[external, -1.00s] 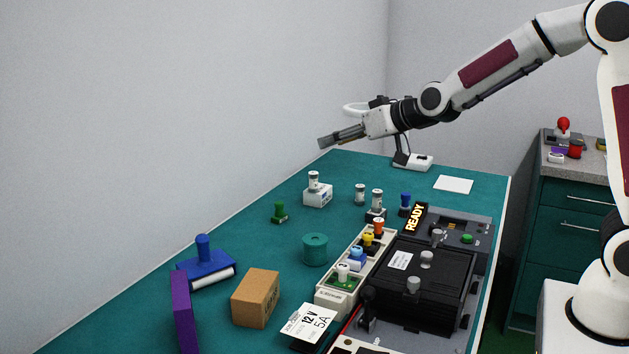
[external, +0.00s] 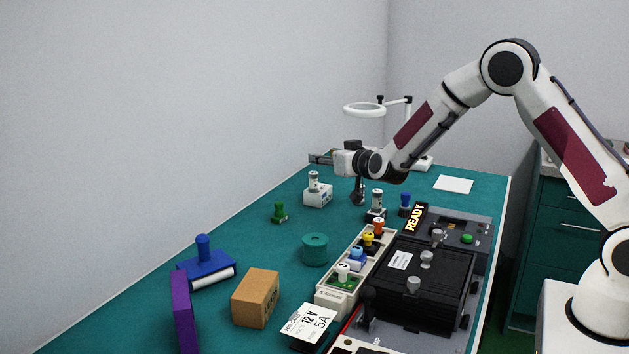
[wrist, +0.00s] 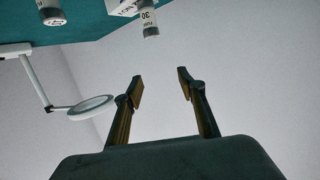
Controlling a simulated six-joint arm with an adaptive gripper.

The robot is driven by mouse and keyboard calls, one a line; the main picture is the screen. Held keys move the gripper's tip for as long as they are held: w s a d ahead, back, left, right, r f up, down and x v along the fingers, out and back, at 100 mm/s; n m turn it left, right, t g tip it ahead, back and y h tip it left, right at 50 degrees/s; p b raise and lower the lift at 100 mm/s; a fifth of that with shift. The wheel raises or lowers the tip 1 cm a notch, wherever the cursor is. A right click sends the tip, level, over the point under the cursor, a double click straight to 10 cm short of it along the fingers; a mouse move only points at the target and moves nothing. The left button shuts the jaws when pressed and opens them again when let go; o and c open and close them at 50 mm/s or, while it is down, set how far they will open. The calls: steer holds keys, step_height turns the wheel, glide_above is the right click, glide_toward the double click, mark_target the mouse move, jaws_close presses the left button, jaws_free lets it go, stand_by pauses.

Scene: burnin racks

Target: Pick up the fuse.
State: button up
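A white fuse with a grey cap (external: 313,181) stands upright in a white block (external: 318,197) on the bench. The wrist view shows this fuse (wrist: 148,20) upside down at the top, marked 30. A second fuse (external: 377,199) stands in a dark holder to the right; another fuse-like cylinder (wrist: 52,12) shows at the top left of the wrist view. My gripper (external: 312,158) is level above the bench, appearing just above the white block in the external view. Its two fingers are apart and empty in the wrist view (wrist: 160,80).
A ring lamp (external: 365,109) stands behind my wrist. A green knob piece (external: 279,213), teal spool (external: 315,249), cardboard box (external: 256,298) and blue stamp-like tool (external: 205,266) are nearer the camera. A black rack (external: 425,283) and a row of coloured plugs (external: 340,291) fill the right.

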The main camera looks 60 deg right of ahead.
steer(key=shift+d+f, duration=0.15)
steer(key=shift+f, duration=0.1)
glide_toward(315, 181)
steer(key=shift+x, duration=2.35)
steer(key=shift+w+d+f, duration=0.2)
steer(key=shift+w+d, duration=0.05)
steer(key=shift+w, duration=0.05)
steer(key=shift+w, duration=0.1)
steer(key=shift+x, duration=2.85)
steer(key=shift+r, duration=0.1)
jaws_close()
